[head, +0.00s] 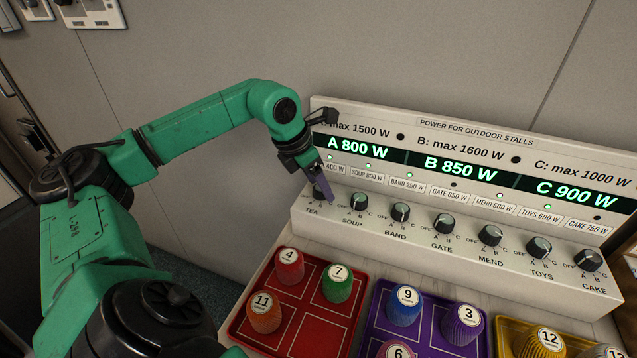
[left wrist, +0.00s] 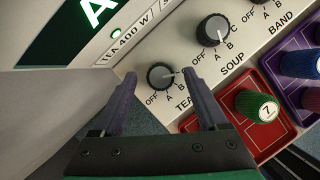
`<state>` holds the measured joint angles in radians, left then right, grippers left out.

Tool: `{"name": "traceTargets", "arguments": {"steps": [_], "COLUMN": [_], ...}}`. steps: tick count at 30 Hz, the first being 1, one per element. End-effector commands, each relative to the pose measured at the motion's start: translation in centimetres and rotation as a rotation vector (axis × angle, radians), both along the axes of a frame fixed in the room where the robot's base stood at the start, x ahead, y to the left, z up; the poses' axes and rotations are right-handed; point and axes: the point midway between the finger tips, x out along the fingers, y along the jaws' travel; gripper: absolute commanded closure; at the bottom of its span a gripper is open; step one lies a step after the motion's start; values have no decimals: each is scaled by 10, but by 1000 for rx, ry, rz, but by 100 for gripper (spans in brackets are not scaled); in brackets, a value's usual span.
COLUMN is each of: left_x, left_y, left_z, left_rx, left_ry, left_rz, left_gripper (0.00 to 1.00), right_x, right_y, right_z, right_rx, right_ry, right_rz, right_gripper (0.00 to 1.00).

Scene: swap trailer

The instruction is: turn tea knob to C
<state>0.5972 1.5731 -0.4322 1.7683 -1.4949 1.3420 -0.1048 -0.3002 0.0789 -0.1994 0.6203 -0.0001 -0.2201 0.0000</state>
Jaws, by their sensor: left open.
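The tea knob (head: 319,190) is a dark round knob at the left end of the panel's knob row, partly hidden by my gripper in the head view. In the left wrist view the tea knob (left wrist: 160,76) shows whole, with OFF, A and B marks around it. Its exact pointer setting is hard to tell. My left gripper (head: 325,192) is open at the knob. In the left wrist view the fingers of my left gripper (left wrist: 159,82) stand on either side of the knob, with gaps visible. My right gripper is not in view.
The soup knob (head: 359,201) is close on the right, with several more knobs beyond. The panel's displays (head: 363,146) read A 800 W, B 850 W and C 900 W. A red tray (head: 304,328) and a purple tray (head: 427,333) with numbered pegs stand in front.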

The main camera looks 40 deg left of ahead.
Motion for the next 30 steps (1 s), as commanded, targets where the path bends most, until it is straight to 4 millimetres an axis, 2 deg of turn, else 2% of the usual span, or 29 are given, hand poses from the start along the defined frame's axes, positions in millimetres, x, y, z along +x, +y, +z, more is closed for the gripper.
{"name": "traceTargets", "arguments": {"steps": [5, 12, 15, 20, 30], "left_x": [-12, -38, -46, -52, -52], "left_y": [5, 13, 15, 17, 17], "left_z": [30, 100, 120, 132, 132], "left_rx": [4, 3, 1, 1, 1], "left_ry": [-4, -4, -4, -2, -1], "left_rz": [2, 2, 2, 2, 0], "left_gripper": [24, 24, 24, 24, 24], "right_x": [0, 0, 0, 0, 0], "right_y": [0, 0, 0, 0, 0], "right_z": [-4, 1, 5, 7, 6], "right_rx": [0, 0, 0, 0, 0], "right_ry": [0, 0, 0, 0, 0], "right_rz": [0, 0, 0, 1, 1], "right_gripper": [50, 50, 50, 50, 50]}}
